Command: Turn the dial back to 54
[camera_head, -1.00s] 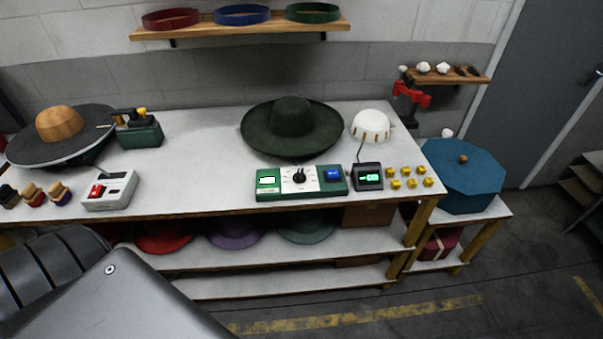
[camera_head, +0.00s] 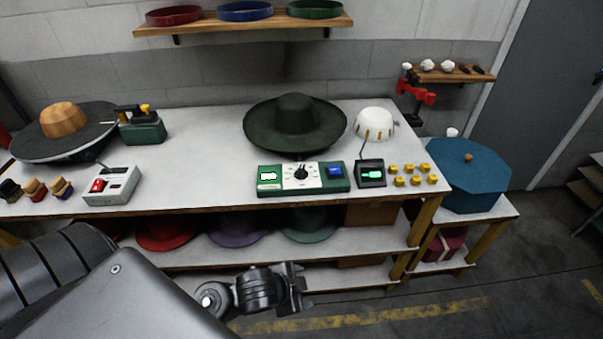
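The dial (camera_head: 302,174) is a dark round knob on a white scale, in the middle of a green-and-white control box (camera_head: 318,189) at the table's front edge. Its pointer is roughly upright; the scale numbers are too small to read. A small lit display (camera_head: 268,177) is left of the dial and a blue button (camera_head: 335,171) right of it.
A black box with a green readout (camera_head: 371,174) stands right of the control box, beside several yellow blocks (camera_head: 413,175). A dark green hat (camera_head: 295,125) is behind the dial. A grey switch box (camera_head: 113,186) is at the left. The tabletop between them is clear.

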